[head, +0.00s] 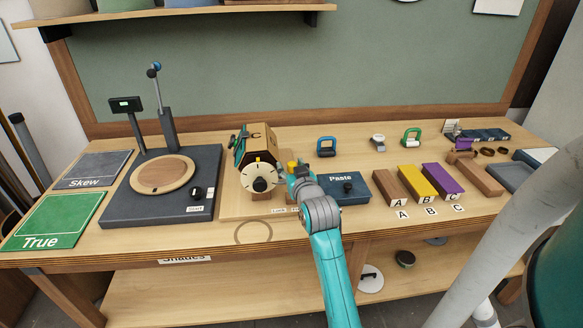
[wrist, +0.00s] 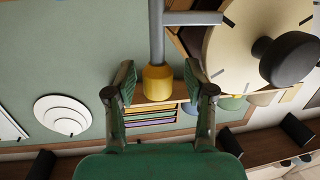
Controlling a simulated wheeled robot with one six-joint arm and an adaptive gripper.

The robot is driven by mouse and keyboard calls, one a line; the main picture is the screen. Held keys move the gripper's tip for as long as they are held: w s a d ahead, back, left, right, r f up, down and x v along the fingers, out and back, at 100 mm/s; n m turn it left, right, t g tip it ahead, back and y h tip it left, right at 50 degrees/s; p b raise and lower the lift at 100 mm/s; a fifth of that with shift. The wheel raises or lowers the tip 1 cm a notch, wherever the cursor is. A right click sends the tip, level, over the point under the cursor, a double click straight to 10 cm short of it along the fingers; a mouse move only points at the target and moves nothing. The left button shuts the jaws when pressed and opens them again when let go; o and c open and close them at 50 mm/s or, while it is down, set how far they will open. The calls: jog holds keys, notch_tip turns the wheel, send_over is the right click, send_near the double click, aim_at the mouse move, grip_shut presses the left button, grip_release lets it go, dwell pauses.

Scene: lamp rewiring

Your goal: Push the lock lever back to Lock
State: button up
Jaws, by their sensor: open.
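The lock lever shows in the wrist view as a grey rod (wrist: 156,32) with a yellow knob (wrist: 158,84) at its end. Its yellow knob (head: 292,166) also shows in the head view, at the right side of the drum-shaped fixture (head: 255,142) with the round dial (head: 258,172). My gripper (wrist: 159,78) is open, with one finger on each side of the yellow knob and gaps between. In the head view my gripper (head: 297,178) hides most of the lever. Small labels on the fixture's board are partly hidden and hard to read.
A dark blue Paste box (head: 345,186) stands close to the right of my gripper. Brown, yellow and purple blocks (head: 416,183) lie further right. A dark machine base (head: 166,215) with a wooden disc is on the left. The table's front edge (head: 215,258) is mostly clear.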

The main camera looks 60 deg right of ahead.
jog(key=v, duration=1.2)
jog(key=shift+f, duration=0.1)
jog(key=s+a+f+n+t+y, duration=0.1)
jog(key=s+a+f+n+y, duration=0.15)
jog(key=a+f, duration=0.6)
jog(key=s+a+f+n+t+y, duration=0.1)
jog(key=s+a+f+y, duration=0.4)
jog(key=a, duration=0.7)
jog(key=s+a+f+n+y, duration=0.1)
jog(key=s+a+n, duration=0.1)
jog(key=s+a, duration=0.4)
jog(key=s+a+f+n+y, duration=0.1)
jog(key=s+a, duration=0.5)
jog(key=s, duration=0.6)
jog(key=shift+s+a+f+n+y, duration=0.25)
jog(key=shift+s+n+y, duration=0.15)
jog(key=shift+n+y, duration=0.25)
